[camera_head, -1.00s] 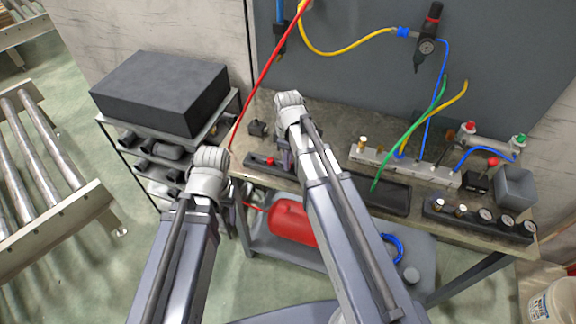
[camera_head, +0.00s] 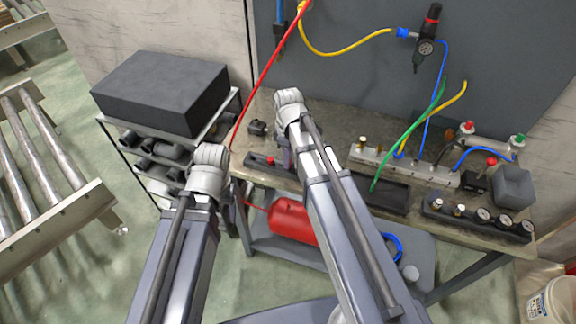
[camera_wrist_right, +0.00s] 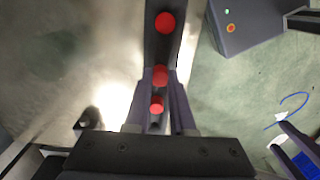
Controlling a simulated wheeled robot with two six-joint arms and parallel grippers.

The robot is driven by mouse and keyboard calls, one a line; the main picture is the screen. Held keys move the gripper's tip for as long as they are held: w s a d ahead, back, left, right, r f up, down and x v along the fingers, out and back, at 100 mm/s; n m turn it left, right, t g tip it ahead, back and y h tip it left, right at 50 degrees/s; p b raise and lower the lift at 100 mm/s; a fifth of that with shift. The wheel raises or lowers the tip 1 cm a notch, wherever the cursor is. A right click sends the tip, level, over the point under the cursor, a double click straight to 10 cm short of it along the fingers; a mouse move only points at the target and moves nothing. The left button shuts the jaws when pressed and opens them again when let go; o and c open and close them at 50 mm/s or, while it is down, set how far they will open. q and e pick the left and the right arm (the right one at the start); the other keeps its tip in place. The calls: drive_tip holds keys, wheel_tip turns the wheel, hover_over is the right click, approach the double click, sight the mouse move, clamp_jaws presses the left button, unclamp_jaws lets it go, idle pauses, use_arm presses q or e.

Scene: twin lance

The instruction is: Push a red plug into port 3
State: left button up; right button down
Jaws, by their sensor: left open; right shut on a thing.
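A dark rack (camera_head: 260,172) holding red plugs lies at the left end of the workbench. One red plug (camera_head: 270,160) shows beside my right gripper (camera_head: 288,160), which points down at the rack. In the right wrist view, the right gripper (camera_wrist_right: 162,76) is shut on a red plug (camera_wrist_right: 160,75), directly over the dark strip of the rack (camera_wrist_right: 165,45). Another red plug (camera_wrist_right: 165,22) stands further along the strip. The pale port block (camera_head: 440,175) lies right of the right arm, and port 3 cannot be told apart. My left gripper (camera_head: 229,218) is open, largely hidden by its arm, left of the bench.
A red hose (camera_head: 265,75) hangs near both wrists. Green (camera_head: 408,145), yellow and blue hoses rise around the port block. A black tray (camera_head: 385,195) lies in front of it. A gauge block (camera_head: 478,218) stands at front right. A red tank (camera_head: 292,220) is below the bench.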

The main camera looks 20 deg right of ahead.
drive_tip(key=shift+r+p, duration=1.6)
drive_tip(key=shift+r, duration=0.1)
